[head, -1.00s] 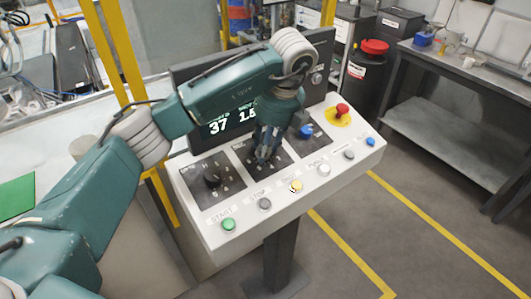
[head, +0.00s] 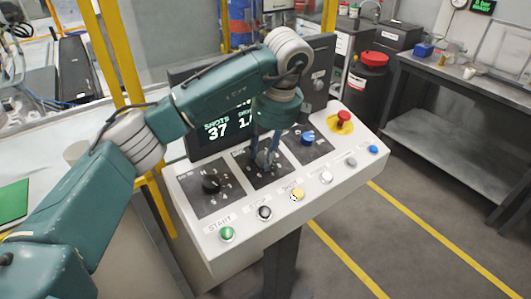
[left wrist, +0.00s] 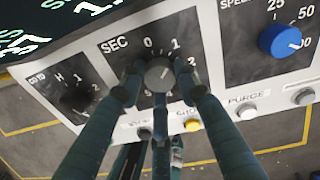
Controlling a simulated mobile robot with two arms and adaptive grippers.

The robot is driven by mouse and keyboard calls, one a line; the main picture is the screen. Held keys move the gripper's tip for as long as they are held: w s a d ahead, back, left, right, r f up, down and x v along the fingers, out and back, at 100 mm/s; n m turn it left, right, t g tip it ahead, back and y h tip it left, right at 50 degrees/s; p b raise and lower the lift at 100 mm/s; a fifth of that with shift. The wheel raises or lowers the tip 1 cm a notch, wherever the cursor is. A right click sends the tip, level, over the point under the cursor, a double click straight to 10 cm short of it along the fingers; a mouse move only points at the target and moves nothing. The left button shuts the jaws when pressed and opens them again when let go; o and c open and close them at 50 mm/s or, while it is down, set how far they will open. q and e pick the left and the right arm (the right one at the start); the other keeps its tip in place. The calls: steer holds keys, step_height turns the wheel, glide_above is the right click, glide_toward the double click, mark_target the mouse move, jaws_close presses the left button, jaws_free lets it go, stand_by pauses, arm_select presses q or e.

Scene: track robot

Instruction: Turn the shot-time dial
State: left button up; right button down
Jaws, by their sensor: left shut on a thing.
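The shot-time dial is a grey knob (left wrist: 159,73) on the black panel marked SEC, with figures around it, in the left wrist view. In the head view the grey knob (head: 264,158) shows between my fingers on the middle black panel. My left gripper (head: 263,160) points down at it from above. In the left wrist view the fingers of my left gripper (left wrist: 160,72) are closed around the knob, one on each side. The fingers and wrist hide part of the panel and its lower figures. My right gripper is in neither view.
A black knob (head: 211,184) is left of the dial and a blue knob (head: 307,138) right of it. A red emergency button (head: 343,118) sits at the console's far right. Coloured push buttons, including green START (head: 227,234), line the front edge. A screen stands behind.

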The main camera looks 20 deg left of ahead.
mark_target(272, 169)
arm_select(q)
steer(key=shift+w+a+r, duration=0.1)
steer(key=shift+w+r, duration=0.1)
steer(key=shift+r, duration=0.1)
steer(key=o, duration=0.9)
steer(key=shift+o, duration=1.3)
steer(key=shift+s+f, duration=0.1)
steer(key=shift+f, duration=0.05)
steer(key=v, duration=1.2)
